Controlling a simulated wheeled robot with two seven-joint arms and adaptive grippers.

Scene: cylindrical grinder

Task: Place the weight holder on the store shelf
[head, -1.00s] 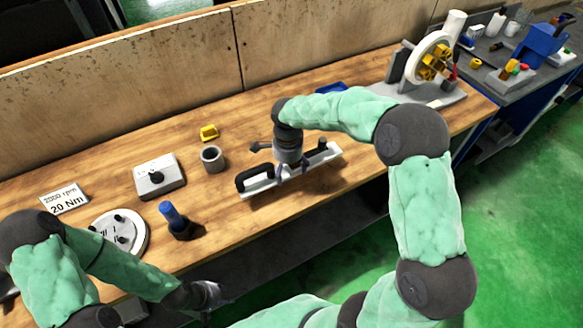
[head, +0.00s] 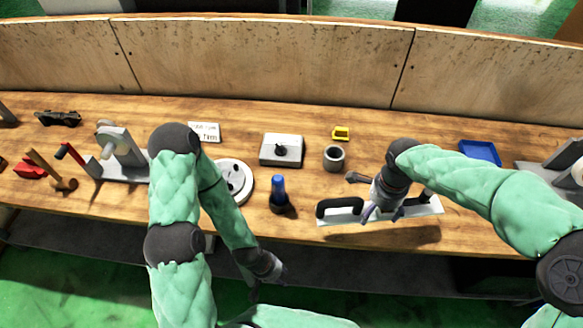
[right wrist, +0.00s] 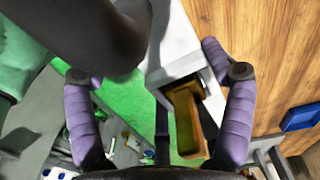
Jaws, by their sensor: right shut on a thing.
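The weight holder, as I take it, is a long pale bar (head: 421,209) with a black handle at its left end, over the front right of the wooden bench. My right gripper (head: 382,208) is shut on its middle, and the gripper hides part of it. In the right wrist view the pale bar (right wrist: 176,45) shows between the purple fingers (right wrist: 160,95). My left gripper (head: 265,270) hangs before the bench's front edge, away from the bar; its fingers are too small to read. A dark grey shelf (head: 100,252) runs below the benchtop; I cannot tell if it is the store shelf.
A blue tray (head: 480,152) lies behind my right arm. Wooden panels (head: 260,62) close the bench's back.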

